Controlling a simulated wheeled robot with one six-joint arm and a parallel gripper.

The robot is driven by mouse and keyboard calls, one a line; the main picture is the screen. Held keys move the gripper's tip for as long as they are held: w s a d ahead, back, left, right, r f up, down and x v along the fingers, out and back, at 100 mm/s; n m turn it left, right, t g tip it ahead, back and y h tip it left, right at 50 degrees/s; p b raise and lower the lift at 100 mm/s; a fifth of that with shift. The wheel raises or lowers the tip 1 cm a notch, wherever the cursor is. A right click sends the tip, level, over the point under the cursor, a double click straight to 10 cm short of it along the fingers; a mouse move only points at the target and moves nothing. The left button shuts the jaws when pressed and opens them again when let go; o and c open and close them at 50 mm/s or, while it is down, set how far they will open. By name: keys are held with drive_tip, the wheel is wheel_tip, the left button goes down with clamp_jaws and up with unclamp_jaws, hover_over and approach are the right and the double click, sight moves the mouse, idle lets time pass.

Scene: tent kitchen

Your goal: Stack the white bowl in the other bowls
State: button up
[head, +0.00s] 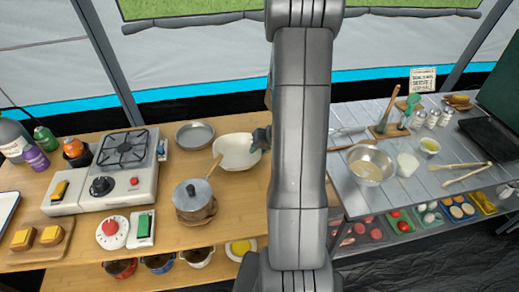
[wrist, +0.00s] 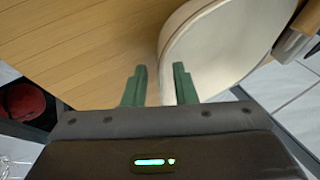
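The white bowl (head: 236,153) is on the wooden table beside the grey pan, and its wide opening shows in the head view. In the wrist view the bowl (wrist: 225,50) fills the upper right. My gripper (wrist: 160,85) has its two green fingers apart. The bowl's near rim edge lies between them, with the right finger over the bowl's inside and the left finger outside. I cannot tell whether the fingers touch it. In the head view my gripper (head: 263,137) is at the bowl's right edge, partly hidden by my arm. Small red (head: 120,267) and blue (head: 158,262) bowls stand on the lower shelf.
A grey pan (head: 195,134) is behind left, and a stove (head: 122,165) farther left. A metal mixing bowl (head: 369,168) stands on the grey table at right.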

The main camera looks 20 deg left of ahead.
drive_tip(key=shift+d+r, duration=0.15)
drive_tip(key=shift+r, duration=0.2)
drive_tip(key=shift+o, duration=0.4)
drive_tip(key=v, duration=1.1)
drive_tip(key=b, duration=0.3)
drive_tip(key=shift+w+f+n, duration=0.1)
drive_tip(key=shift+w+n, duration=0.2)
drive_tip(key=shift+w, duration=0.1)
drive_tip(key=shift+g, duration=0.3)
drive_tip(key=x, duration=0.4)
drive_tip(key=b+x, duration=0.1)
drive_tip(key=x, duration=0.7)
drive_tip(key=shift+w+a+f+b, duration=0.15)
drive_tip(key=shift+w+a+b, duration=0.2)
drive_tip(key=shift+a+b, duration=0.05)
clamp_jaws()
